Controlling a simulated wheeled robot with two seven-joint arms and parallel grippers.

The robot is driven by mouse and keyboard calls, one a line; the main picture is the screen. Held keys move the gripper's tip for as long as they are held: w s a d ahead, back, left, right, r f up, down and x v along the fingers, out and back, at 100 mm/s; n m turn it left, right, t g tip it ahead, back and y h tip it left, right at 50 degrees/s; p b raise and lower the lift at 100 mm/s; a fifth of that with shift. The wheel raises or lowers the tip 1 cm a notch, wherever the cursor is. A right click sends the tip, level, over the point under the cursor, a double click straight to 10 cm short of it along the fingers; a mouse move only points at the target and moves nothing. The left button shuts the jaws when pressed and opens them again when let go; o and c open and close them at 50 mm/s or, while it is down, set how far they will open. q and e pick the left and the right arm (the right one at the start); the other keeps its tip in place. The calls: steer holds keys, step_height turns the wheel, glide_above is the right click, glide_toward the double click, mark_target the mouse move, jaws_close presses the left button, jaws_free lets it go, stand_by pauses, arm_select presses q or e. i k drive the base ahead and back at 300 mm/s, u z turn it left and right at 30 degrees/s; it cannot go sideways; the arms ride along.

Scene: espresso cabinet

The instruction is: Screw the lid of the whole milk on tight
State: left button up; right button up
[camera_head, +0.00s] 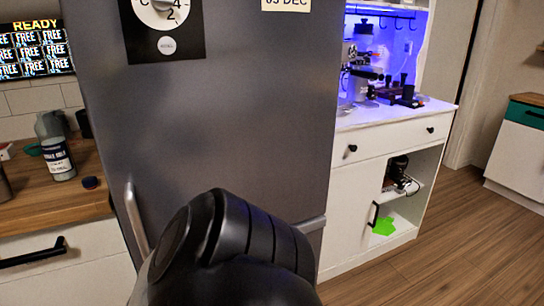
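A bottle (60,160) with a dark label and white lettering stands upright on the wooden counter at the left. The lettering is too small to read surely, but this looks like the whole milk. A small dark blue lid (90,183) lies on the counter just right of the bottle, apart from it. The bottle's mouth cannot be made out clearly. A large black link of one of my arms fills the bottom middle, in front of the fridge. Neither of my grippers shows in this view.
A tall grey fridge (240,120) with a vertical handle (136,220) stands right of the wooden counter (60,205). A white cabinet (350,215) with an espresso machine (358,75) is farther right. Wooden floor (455,240) is clear at the right.

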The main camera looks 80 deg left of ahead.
mark_target(49, 131)
steer(key=u, duration=2.6)
